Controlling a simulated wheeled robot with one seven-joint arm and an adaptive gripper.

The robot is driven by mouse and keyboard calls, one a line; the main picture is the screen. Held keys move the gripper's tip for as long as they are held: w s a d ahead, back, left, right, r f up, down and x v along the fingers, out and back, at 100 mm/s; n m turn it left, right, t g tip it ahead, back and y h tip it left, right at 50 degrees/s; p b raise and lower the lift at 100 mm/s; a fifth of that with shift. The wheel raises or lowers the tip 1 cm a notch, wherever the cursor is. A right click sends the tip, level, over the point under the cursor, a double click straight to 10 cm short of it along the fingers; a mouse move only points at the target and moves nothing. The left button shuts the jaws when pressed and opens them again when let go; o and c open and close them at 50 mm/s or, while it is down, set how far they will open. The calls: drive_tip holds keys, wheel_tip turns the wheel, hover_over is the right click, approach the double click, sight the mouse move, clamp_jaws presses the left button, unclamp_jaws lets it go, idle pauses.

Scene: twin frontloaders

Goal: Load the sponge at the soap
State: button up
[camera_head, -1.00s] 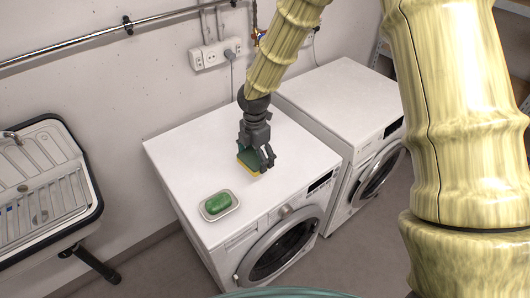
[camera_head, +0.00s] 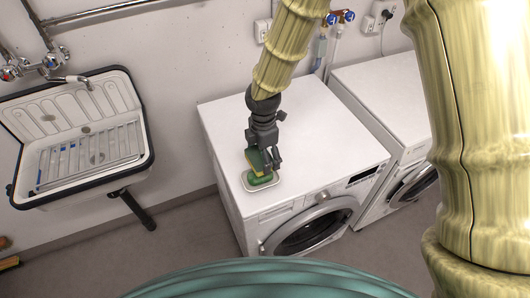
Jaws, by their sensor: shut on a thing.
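A green and yellow sponge (camera_head: 256,160) is held in my gripper (camera_head: 266,160), which is shut on it. The sponge is directly above the green soap (camera_head: 262,179) and seems to touch its top, though I cannot be sure of contact. The soap lies in a small white dish (camera_head: 247,188) near the front left corner of the left washing machine's top (camera_head: 318,158). The gripper fingers point down and partly hide the sponge.
A second machine (camera_head: 385,95) stands to the right. A sink with a drainboard (camera_head: 60,135) hangs on the wall at the left. Valves and hoses (camera_head: 338,18) are on the back wall. The machine top right of my gripper is clear.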

drive_tip(key=shift+f+b, duration=1.8)
drive_tip(key=shift+f, duration=0.7)
drive_tip(key=shift+s+f, duration=0.1)
drive_tip(key=shift+f, duration=0.5)
idle(1.1)
drive_tip(key=shift+r+p, duration=2.95)
drive_tip(key=shift+r, duration=0.65)
